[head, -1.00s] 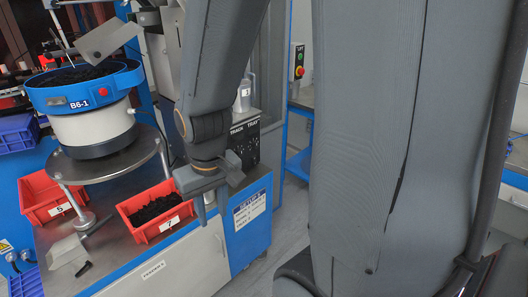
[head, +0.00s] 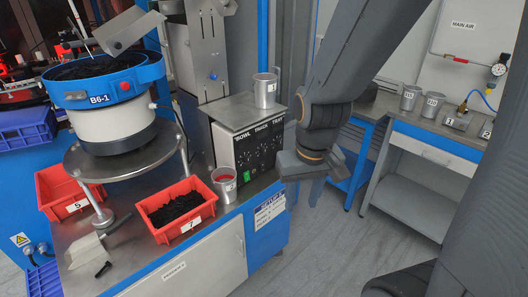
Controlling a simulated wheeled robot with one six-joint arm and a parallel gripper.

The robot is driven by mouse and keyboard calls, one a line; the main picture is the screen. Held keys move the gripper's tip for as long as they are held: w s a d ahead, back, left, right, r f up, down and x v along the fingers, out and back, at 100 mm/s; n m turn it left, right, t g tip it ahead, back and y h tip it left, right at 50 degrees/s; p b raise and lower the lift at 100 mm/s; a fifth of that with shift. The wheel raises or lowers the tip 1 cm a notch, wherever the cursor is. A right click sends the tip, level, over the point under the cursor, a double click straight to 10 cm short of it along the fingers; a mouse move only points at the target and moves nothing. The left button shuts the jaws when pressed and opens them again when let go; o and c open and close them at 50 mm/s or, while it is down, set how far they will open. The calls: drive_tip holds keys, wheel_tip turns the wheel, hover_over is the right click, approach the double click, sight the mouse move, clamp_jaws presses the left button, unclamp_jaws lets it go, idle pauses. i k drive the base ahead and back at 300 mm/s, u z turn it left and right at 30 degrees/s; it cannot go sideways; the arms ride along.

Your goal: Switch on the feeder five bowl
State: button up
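A blue-rimmed feeder bowl (head: 108,82) labelled B6-1, full of black parts, stands on a round metal stand at the left. To its right is a black control panel (head: 257,149) on a grey box, marked BOWL, TRACK and TRAY, with several knobs. A green switch (head: 246,175) shows low on the panel's left, under the BOWL column. My gripper (head: 304,168) hangs just right of the panel, apart from the switch and seen from the side. I cannot tell whether its fingers are open. The cabinet label below is too small to read surely.
A metal cup (head: 265,91) stands on the control box. Red bins 5 (head: 62,200) and 7 (head: 178,215) hold the bench front. Benches with cups (head: 445,150) stand at the right; the floor between is clear.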

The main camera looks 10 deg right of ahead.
sight(246, 175)
drive_tip(key=z, duration=1.45)
drive_tip(key=k, duration=0.75)
drive_tip(key=u, duration=1.2)
drive_tip(key=i, duration=0.5)
drive_tip(key=u, duration=0.05)
